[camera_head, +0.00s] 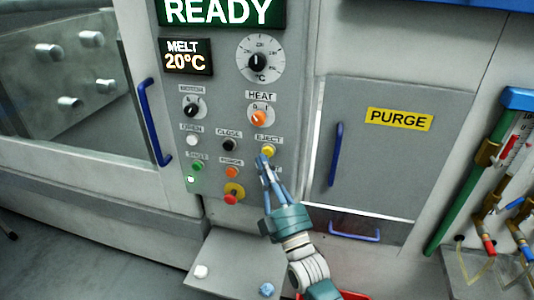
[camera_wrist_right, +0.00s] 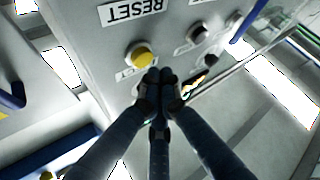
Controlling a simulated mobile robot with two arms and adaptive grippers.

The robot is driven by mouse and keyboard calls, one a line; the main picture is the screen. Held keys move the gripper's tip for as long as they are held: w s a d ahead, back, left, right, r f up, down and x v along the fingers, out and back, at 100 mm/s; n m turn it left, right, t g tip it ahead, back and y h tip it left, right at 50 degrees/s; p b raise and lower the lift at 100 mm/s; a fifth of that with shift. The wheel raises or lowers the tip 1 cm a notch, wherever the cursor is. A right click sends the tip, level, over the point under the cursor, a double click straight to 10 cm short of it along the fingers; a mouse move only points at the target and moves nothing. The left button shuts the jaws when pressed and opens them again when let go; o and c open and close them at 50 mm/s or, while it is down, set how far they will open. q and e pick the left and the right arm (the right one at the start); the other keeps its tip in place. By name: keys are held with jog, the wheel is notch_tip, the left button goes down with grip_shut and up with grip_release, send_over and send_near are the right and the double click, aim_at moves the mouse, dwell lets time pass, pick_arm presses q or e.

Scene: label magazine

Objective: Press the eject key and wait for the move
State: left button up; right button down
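The yellow eject key (camera_head: 268,151) sits under its EJECT label on the grey control panel (camera_head: 215,105). It also shows in the right wrist view (camera_wrist_right: 141,57), close to the fingertips. My right gripper (camera_head: 263,160) has its fingers together, with nothing visible between them. In the wrist view its fingertips (camera_wrist_right: 159,80) lie just beside and below the key. I cannot tell whether they touch the panel. The gripper partly hides what is below the key in the head view. The green display (camera_head: 222,12) reads READY. My left gripper is not in view.
The heat dial (camera_head: 259,117) is above. A PURGE door (camera_head: 390,165) stands right, and a small shelf (camera_head: 230,265) juts out below.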

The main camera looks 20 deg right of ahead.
jog(key=shift+w+d, duration=0.1)
jog(key=shift+w, duration=0.05)
dwell(0.6)
jog(key=shift+w+d, duration=0.15)
jog(key=shift+w, duration=0.1)
jog(key=shift+w+d, duration=0.25)
jog(key=shift+w, duration=0.05)
dwell(0.8)
jog(key=shift+r, duration=0.1)
jog(key=shift+s+a, duration=0.5)
jog(key=shift+s, duration=0.25)
jog(key=s+a+p, duration=0.1)
jog(key=s, duration=0.1)
jog(key=s+a+p, duration=0.1)
jog(key=s, duration=0.1)
jog(key=shift+a, duration=0.4)
